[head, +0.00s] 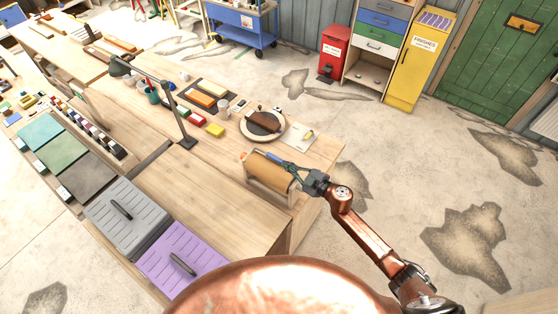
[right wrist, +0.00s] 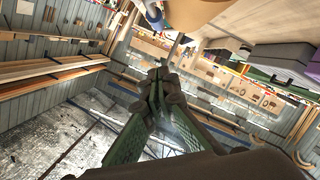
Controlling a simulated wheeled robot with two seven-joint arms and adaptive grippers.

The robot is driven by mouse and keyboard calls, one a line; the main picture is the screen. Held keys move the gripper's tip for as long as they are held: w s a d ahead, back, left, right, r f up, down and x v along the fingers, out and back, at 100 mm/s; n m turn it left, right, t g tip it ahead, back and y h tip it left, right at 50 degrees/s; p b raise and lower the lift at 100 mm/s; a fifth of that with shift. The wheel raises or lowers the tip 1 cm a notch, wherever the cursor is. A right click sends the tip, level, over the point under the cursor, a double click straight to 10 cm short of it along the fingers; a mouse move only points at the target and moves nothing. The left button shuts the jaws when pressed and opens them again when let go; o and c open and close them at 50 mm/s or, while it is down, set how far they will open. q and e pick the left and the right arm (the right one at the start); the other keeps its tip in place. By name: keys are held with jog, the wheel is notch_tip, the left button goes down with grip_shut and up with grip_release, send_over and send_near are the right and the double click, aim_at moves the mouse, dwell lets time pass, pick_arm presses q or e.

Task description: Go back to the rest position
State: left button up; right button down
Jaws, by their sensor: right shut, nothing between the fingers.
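My right gripper (head: 294,169) shows in the head view over the front right part of the workbench, beside the roll of brown paper (head: 270,172) on its wooden stand. In the right wrist view its green fingers (right wrist: 158,85) are together with nothing between them. The fingers point toward the roll; I cannot tell whether they touch it. My right arm reaches in from the lower right of the head view. My left gripper is not in view.
A red bin (head: 333,55) and yellow cabinet (head: 418,62) stand behind. The floor at right is clear.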

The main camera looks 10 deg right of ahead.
jog(key=v, duration=0.3)
